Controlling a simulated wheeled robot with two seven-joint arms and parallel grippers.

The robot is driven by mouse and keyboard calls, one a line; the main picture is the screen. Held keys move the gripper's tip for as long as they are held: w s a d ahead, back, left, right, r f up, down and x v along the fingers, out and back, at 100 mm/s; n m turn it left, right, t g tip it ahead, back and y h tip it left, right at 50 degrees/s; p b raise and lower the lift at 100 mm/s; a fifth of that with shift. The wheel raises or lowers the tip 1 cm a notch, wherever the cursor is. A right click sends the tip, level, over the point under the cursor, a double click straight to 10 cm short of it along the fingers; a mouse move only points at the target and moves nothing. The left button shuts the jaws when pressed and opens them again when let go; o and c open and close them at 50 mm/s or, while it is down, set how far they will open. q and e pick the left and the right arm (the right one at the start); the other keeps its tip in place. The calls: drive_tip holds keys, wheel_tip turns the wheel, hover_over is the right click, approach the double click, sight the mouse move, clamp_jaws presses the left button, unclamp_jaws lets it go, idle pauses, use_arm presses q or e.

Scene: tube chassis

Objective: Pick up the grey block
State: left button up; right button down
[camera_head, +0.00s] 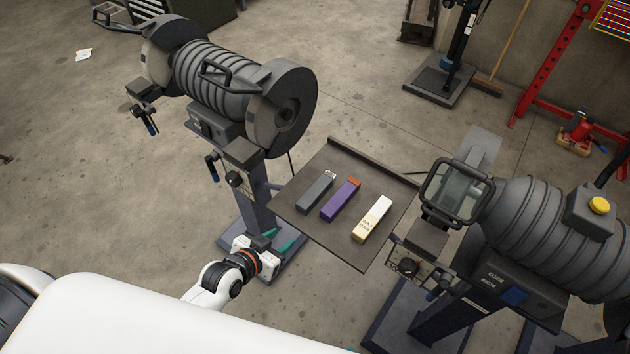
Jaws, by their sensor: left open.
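The grey block (316,193) lies on a dark tray (288,206), leftmost of three blocks, with a small pale label at its far end. My left gripper (282,239) is below and left of the tray in the head view, with its teal fingertips apart and nothing between them. It is clear of the grey block. My right gripper does not show.
A purple block (341,200) with an orange end lies right of the grey one, and a white and yellow block (373,219) lies farther right. A ribbed grey machine (218,80) stands behind left of the tray, and another (545,235) stands right.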

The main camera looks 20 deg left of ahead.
use_arm(q)
drive_tip(key=t+h, duration=0.1)
drive_tip(key=t, duration=0.1)
approach(311, 195)
drive_tip(key=shift+m, duration=0.3)
drive_tip(key=p+x, duration=0.1)
drive_tip(key=x, duration=0.3)
drive_tip(key=shift+w+d, duration=0.2)
drive_tip(key=shift+w, duration=0.15)
drive_tip(key=shift+f+p+x, duration=0.2)
drive_tip(key=shift+p+x, duration=0.4)
drive_tip(key=shift+x, duration=2.25)
drive_tip(key=shift+a+r, duration=0.1)
drive_tip(key=shift+a, duration=0.05)
drive_tip(key=c, duration=0.7)
